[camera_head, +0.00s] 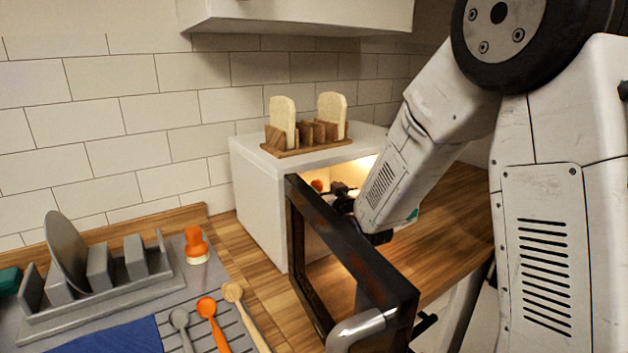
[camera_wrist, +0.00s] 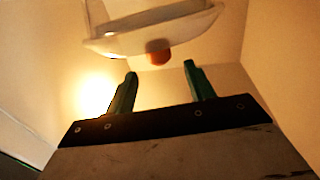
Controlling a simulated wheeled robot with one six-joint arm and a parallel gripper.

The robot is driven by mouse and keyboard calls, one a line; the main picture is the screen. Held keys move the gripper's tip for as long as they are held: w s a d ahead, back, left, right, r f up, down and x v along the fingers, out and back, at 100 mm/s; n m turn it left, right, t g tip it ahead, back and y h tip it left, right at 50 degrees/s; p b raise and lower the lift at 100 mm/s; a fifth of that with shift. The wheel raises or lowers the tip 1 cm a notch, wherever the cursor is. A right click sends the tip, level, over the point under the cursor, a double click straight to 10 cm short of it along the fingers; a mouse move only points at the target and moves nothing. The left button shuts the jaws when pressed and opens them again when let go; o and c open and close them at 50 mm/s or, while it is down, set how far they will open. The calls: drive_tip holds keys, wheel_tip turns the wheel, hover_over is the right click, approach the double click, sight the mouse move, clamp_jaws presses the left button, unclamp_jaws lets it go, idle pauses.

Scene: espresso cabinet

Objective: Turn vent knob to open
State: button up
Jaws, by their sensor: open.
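The white cabinet (camera_head: 262,190) stands on the wooden counter with its dark-framed door (camera_head: 352,262) swung open and a warm light inside. My gripper (camera_head: 338,188) reaches in through the opening. In the wrist view my gripper (camera_wrist: 160,72) has two green fingers spread apart with nothing between them. Just beyond the fingertips is a small orange-brown round piece (camera_wrist: 159,57), below a pale rounded, dish-like body (camera_wrist: 150,33). An orange-red spot (camera_head: 317,185) shows inside in the head view. I cannot tell for sure which part is the vent knob.
A wooden toast rack (camera_head: 305,143) with two bread slices sits on top of the cabinet. The open door stands close beside my arm. Pale inner walls enclose my gripper.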

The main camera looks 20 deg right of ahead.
drive_tip(key=w, duration=0.8)
drive_tip(key=shift+a, duration=0.4)
drive_tip(key=c, duration=1)
